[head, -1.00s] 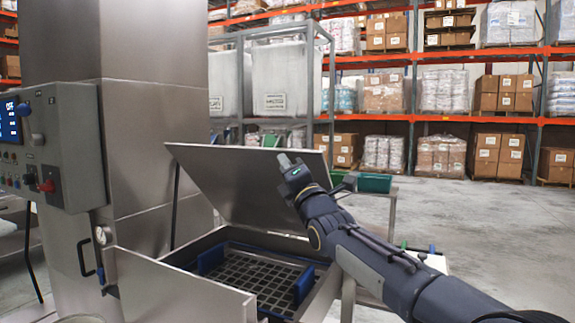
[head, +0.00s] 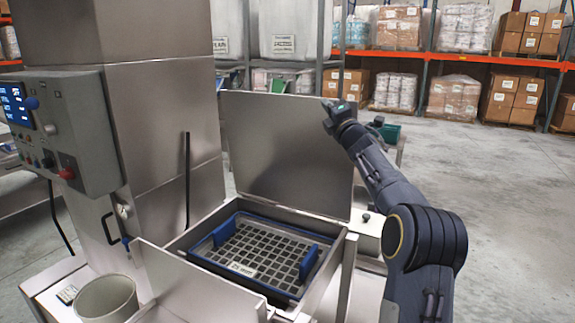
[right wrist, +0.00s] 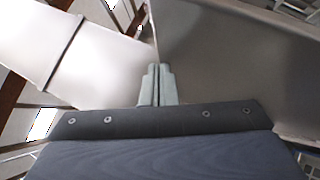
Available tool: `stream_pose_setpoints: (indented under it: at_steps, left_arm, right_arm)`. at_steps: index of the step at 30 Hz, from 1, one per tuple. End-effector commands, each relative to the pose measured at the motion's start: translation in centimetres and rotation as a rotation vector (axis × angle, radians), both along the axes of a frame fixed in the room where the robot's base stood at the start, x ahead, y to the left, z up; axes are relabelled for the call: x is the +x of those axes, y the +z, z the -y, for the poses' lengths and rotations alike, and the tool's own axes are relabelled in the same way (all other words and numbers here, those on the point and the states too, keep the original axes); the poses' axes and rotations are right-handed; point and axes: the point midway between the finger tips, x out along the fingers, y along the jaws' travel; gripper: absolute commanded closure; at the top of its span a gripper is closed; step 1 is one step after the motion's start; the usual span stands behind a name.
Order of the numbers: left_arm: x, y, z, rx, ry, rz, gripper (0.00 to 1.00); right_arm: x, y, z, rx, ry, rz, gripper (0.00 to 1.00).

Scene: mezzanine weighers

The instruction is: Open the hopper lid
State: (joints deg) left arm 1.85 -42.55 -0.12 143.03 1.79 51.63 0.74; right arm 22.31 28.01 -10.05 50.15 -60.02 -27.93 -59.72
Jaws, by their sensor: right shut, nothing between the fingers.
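The hopper lid (head: 285,155) is a large flat steel panel standing raised, nearly upright, along the back of the hopper (head: 343,270). The hopper's mouth is uncovered and shows a blue-framed grid (head: 262,250) with blue side handles. My right gripper (head: 328,104) is at the lid's upper right edge, shut with nothing held. In the right wrist view its closed fingers (right wrist: 158,85) point toward the edge of a grey panel (right wrist: 225,65), which looks like the lid. Whether they touch it I cannot tell. My left gripper is not in view.
A control box (head: 65,125) with a screen and knobs is on the steel column (head: 165,100) at left. A steel panel (head: 195,290) stands at the hopper's front left, beside a round bin (head: 105,298). Racks with boxes are behind; floor at right (head: 510,200) is clear.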

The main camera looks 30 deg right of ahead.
Motion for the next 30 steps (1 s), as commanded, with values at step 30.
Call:
stream_pose_setpoints:
  at_steps: [30]
  left_arm:
    - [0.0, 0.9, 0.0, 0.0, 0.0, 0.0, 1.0]
  right_arm:
    - [1.9, 0.5, 3.3, 0.001, 0.0, 0.001, 1.0]
